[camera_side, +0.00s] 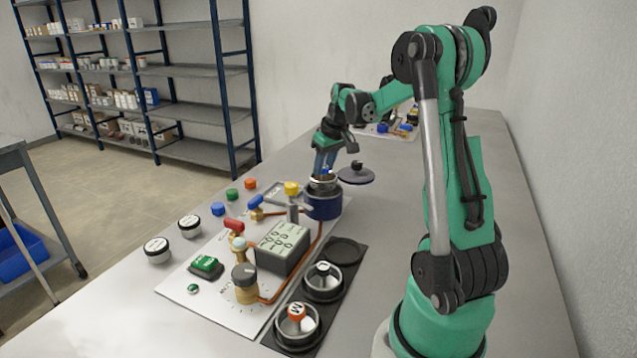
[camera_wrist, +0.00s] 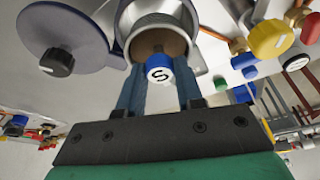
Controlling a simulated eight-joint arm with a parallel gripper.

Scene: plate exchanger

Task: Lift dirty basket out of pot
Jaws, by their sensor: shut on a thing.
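The dark blue pot (camera_side: 323,206) stands at the far end of the white board in the side view. A silver rim (camera_side: 323,184) shows at its top. The basket with a round blue knob marked S (camera_wrist: 159,69) is at the pot's mouth in the wrist view. My gripper (camera_side: 325,172) is above the pot, pointing down; in the wrist view its blue fingers (camera_wrist: 160,84) stand either side of the knob, shut on it. Brownish material shows behind the knob within the metal ring (camera_wrist: 135,38). How deep the basket sits is hidden.
The pot's lid (camera_side: 356,175) lies just right of the pot. Valves and a grey box (camera_side: 283,247) stand close by.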

